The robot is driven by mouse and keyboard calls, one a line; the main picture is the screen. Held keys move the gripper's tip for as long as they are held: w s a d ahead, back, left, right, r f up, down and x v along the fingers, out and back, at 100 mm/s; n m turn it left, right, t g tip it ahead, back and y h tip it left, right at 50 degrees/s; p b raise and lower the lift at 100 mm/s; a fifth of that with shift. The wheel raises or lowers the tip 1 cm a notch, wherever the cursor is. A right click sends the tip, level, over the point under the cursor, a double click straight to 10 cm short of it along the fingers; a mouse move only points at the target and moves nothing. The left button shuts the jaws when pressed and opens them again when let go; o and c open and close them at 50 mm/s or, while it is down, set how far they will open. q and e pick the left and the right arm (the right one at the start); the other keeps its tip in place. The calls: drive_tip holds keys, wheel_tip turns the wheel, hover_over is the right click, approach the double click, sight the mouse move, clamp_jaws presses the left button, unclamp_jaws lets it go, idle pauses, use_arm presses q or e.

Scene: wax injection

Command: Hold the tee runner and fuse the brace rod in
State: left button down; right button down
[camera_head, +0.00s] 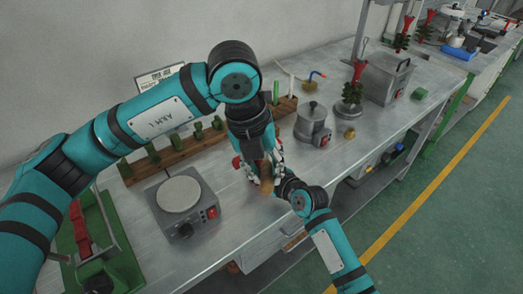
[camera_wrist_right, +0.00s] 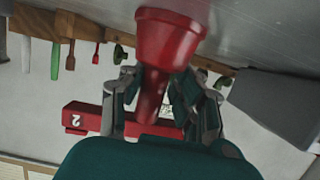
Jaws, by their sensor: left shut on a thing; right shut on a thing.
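My left gripper (camera_head: 262,168) reaches down over the middle of the bench, its fingers closed close against the right one. What it grips is hidden. My right gripper (camera_head: 277,177) meets it there from the lower right; in the right wrist view (camera_wrist_right: 163,105) its fingers are shut around the stem of a red cup-topped piece, which looks like the tee runner (camera_wrist_right: 170,40). A red bar (camera_wrist_right: 85,118) marked 2 crosses behind the fingers; I cannot tell whether it is joined to the stem. I cannot pick out the brace rod. A brownish part (camera_head: 266,188) shows below the fingers.
A hot plate (camera_head: 180,194) stands left of the grippers and a lidded pot (camera_head: 312,120) to the right. A wooden rack (camera_head: 140,167) with green pieces runs behind. A red-topped green tree (camera_head: 355,85) stands farther right. A green fixture (camera_head: 100,250) is at lower left.

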sight(265, 160)
use_arm(q)
drive_tip(key=shift+w+f, duration=0.75)
drive_tip(key=shift+w, duration=0.35)
drive_tip(key=shift+w+f, duration=0.75)
drive_tip(key=shift+w, duration=0.35)
use_arm(e)
drive_tip(key=shift+s+f, duration=0.1)
drive_tip(key=shift+f, duration=0.35)
use_arm(q)
drive_tip(key=shift+w+d+f, duration=0.1)
drive_tip(key=shift+w+f, duration=0.15)
drive_tip(key=shift+w, duration=0.45)
idle(1.3)
drive_tip(key=shift+s+r, duration=1.7)
drive_tip(key=shift+s, duration=0.25)
drive_tip(key=shift+r, duration=0.1)
drive_tip(key=shift+d+v, duration=0.2)
drive_tip(key=shift+v, duration=0.75)
drive_tip(key=shift+d+v, duration=0.2)
drive_tip(key=shift+v, duration=0.7)
drive_tip(key=shift+w+a+r, duration=0.1)
drive_tip(key=shift+w, duration=0.05)
use_arm(e)
drive_tip(key=c, duration=0.9)
unclamp_jaws()
